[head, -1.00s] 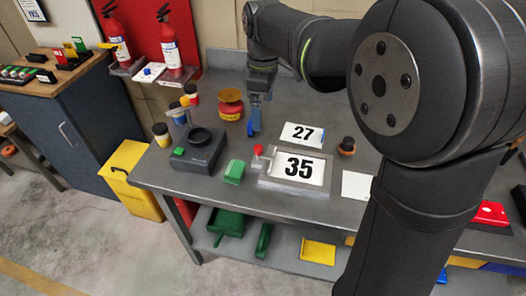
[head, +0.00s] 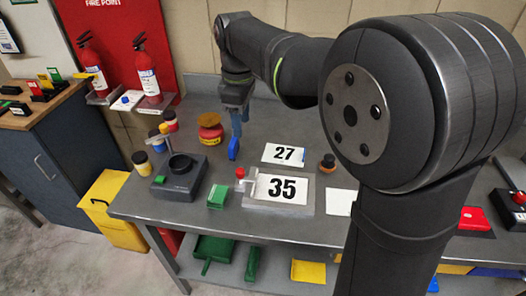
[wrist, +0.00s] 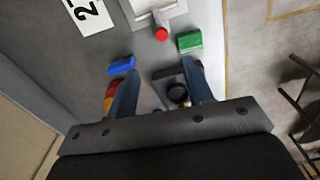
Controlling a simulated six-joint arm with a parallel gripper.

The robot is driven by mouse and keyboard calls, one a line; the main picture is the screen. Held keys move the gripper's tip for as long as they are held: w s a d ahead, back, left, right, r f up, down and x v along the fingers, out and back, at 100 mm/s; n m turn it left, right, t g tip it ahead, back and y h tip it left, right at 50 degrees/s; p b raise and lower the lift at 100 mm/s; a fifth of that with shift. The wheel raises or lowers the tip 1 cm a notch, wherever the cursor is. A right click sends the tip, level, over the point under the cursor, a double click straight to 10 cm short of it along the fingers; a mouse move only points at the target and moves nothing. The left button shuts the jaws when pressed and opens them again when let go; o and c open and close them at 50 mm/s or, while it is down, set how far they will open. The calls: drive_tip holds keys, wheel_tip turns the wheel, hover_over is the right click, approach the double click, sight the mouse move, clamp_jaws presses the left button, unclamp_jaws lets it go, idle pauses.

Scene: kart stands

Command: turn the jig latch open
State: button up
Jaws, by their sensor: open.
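The jig (head: 305,208) is a grey plate on the bench that holds a white number plate 35 (head: 270,190). Its latch has a red knob (head: 240,173) at the jig's left end. In the wrist view the red knob (wrist: 161,34) shows near the top middle, beside the jig (wrist: 150,6). My gripper (head: 237,132) is above the bench, behind and apart from the latch. In the wrist view my gripper (wrist: 160,80) has its two blue fingers spread apart with nothing held between them. The latch's lower part is too small to read clearly.
A blue block (head: 234,149) lies below my gripper. A green block (head: 217,198) sits left of the jig. A dark fixture with a round ring (head: 180,163), a red-and-yellow can (head: 210,132) and plate 27 (head: 284,154) stand around.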

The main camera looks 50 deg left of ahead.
sight(240, 170)
drive_tip(key=f+m, duration=0.2)
drive_tip(key=f, duration=0.3)
drive_tip(key=f+m, duration=0.3)
drive_tip(key=f, duration=0.3)
drive_tip(key=s+a+f+m, duration=0.1)
drive_tip(key=f+m, duration=0.2)
drive_tip(key=f, duration=0.3)
drive_tip(key=c, duration=1)
